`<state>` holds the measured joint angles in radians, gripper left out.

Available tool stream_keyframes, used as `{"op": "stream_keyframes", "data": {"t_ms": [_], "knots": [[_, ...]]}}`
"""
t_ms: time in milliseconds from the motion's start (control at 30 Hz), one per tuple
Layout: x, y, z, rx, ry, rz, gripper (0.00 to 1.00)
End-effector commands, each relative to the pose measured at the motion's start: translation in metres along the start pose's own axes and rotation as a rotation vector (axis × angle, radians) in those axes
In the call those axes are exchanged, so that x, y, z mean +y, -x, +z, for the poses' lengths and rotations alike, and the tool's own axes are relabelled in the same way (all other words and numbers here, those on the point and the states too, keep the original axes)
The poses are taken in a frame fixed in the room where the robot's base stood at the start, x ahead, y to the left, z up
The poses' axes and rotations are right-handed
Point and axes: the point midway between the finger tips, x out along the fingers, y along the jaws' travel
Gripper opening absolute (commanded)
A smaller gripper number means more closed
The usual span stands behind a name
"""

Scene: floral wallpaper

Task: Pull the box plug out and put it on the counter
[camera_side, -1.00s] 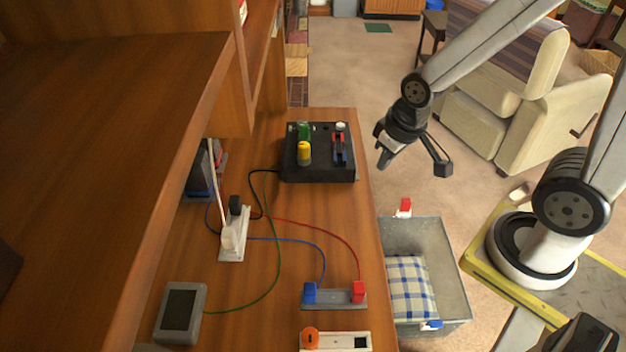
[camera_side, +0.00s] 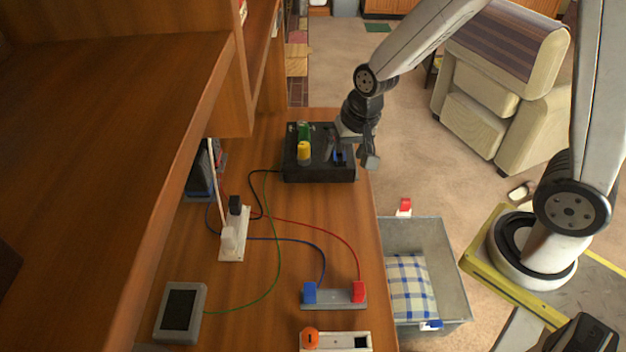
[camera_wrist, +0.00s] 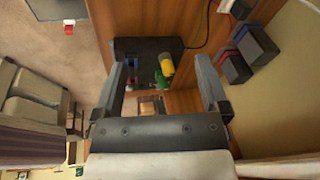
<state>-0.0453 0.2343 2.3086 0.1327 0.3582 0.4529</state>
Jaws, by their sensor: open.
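A black plug (camera_side: 235,204) sits in a white socket strip (camera_side: 231,245) on the wooden counter (camera_side: 240,300). A black cable (camera_side: 251,185) runs between the strip and a black box (camera_side: 298,172) with a yellow knob (camera_side: 304,151) and a green part. My gripper (camera_side: 353,157) is open over the right side of the box, to the right of and farther back than the plug. In the wrist view, the spread fingers (camera_wrist: 158,64) frame the box (camera_wrist: 140,46) and its yellow knob (camera_wrist: 167,64). Nothing shows between them in their grip.
Blue and red wires run across the counter to a grey terminal block (camera_side: 333,300). A green wire goes to a grey screen device (camera_side: 181,312). A wooden shelf (camera_side: 110,120) overhangs the left. A grey bin (camera_side: 455,290) with a checked cloth stands off the right edge.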

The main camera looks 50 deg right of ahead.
Motion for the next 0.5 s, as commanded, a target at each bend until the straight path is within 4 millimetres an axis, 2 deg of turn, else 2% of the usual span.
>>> {"op": "stream_keyframes", "data": {"t_ms": [200,500], "knots": [[-0.039,-0.031,-0.028,-0.024,-0.355,-0.033,0.94],[-0.091,-0.08,-0.057,-0.073,-0.849,-0.07,0.94]]}}
